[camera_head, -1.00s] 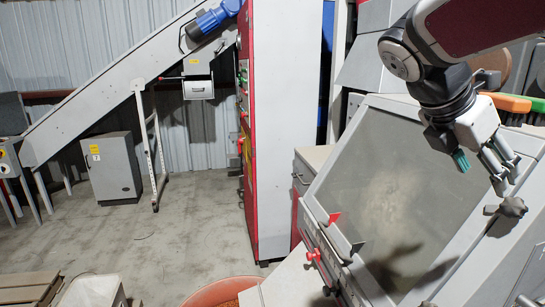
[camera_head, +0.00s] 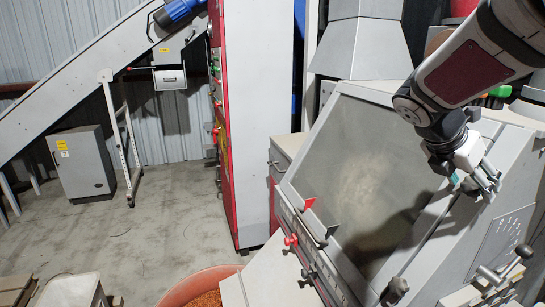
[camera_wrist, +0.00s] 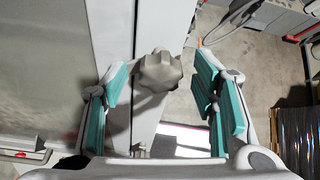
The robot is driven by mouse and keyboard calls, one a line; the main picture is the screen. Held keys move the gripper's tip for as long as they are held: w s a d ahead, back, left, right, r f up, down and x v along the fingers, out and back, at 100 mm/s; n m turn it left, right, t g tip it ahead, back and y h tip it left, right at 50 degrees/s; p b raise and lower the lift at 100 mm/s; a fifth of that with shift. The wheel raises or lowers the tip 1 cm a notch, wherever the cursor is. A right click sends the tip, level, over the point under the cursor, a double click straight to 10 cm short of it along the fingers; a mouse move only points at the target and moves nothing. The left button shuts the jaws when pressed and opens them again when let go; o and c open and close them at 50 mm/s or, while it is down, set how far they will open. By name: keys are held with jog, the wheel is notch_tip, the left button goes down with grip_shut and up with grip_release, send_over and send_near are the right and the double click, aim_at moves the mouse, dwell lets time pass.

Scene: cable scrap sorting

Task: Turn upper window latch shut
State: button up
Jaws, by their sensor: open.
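The upper window latch is a grey star-shaped knob (camera_wrist: 158,70) on the window frame, seen in the wrist view between my gripper's fingertips. My gripper (camera_head: 475,182) is open, with teal pads on either side of the knob; gaps show at both sides and I see no contact. In the head view the gripper is at the window's right edge and hides this knob. The slanted window (camera_head: 365,170) has a grey pane in a light frame. A second, lower knob (camera_head: 397,287) is on the same frame edge, nearer the bottom.
A lever with a dark knob (camera_head: 524,251) sticks out at the machine's right side. A tall red and white cabinet (camera_head: 262,110) stands to the left, with an orange tub (camera_head: 195,285) on the floor.

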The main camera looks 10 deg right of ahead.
jog(key=shift+d+f, duration=0.4)
jog(key=c, duration=1.2)
jog(key=shift+o, duration=0.2)
jog(key=shift+r+m+t+p, duration=0.1)
jog(key=shift+m+t+p, duration=0.3)
jog(key=shift+m, duration=0.7)
jog(key=m, duration=0.2)
jog(key=shift+m+t, duration=0.3)
jog(key=shift+t, duration=0.1)
jog(key=o, duration=1.2)
jog(key=shift+c, duration=0.2)
